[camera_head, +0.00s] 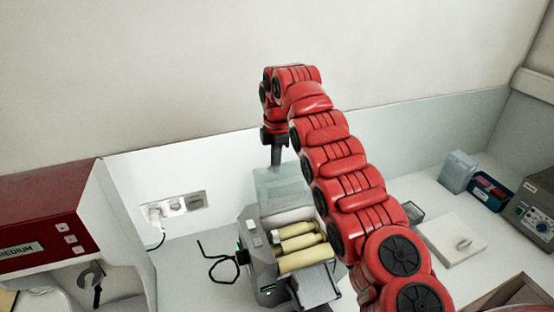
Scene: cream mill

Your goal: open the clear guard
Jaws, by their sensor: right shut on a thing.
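The mill (262,262) stands on the counter, a grey machine with cream-coloured rollers (303,245) showing uncovered in front. The clear guard (280,190) is a see-through panel standing raised at the back of the rollers. My right gripper (276,162) is at the guard's top edge, pointing down and shut on it; the fingertips are small and hard to make out. My red right arm covers the mill's right side and part of the guard. My left gripper is not in view.
A red and white machine (50,225) marked MEDIUM stands at the left. A wall socket (175,208) with a plug is behind. A white board (450,238), small boxes (458,170) and a grey device (538,208) are at the right.

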